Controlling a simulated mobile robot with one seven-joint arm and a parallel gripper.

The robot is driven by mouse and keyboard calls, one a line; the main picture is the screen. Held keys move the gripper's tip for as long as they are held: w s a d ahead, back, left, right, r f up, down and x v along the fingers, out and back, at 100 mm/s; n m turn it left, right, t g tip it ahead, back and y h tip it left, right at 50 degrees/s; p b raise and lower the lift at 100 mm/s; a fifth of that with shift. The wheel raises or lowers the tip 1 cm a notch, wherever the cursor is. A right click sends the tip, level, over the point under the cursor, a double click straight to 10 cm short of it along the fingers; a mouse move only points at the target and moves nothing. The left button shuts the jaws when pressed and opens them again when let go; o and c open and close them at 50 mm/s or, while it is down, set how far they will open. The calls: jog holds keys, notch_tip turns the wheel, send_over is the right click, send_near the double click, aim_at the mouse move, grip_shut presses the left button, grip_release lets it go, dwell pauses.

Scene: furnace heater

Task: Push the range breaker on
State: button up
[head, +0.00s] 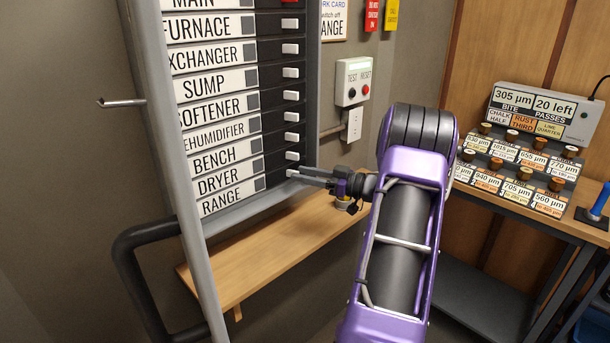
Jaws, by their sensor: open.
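The breaker panel (270,110) stands at the left with a column of labelled rows, each with a white switch. The RANGE label (222,201) is on the lowest row. The range breaker (291,173) is at that row's right end, partly covered by my fingertips. My gripper (306,177) reaches in from the right, with its thin fingers pointing left at this breaker. The fingers are open with nothing between them. The tips are at or very near the breaker; I cannot tell whether they touch. Whether this breaker is on or off is not clear.
The dryer breaker (292,155) is just above. The panel's grey door edge (172,150) stands open at the left. A wooden shelf (270,248) lies below. A test/reset box (354,82) is on the wall, and a bench with labelled blocks (520,155) stands at the right.

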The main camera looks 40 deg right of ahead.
jog(key=v, duration=1.7)
jog(key=shift+s, duration=0.2)
jog(key=shift+d, duration=0.1)
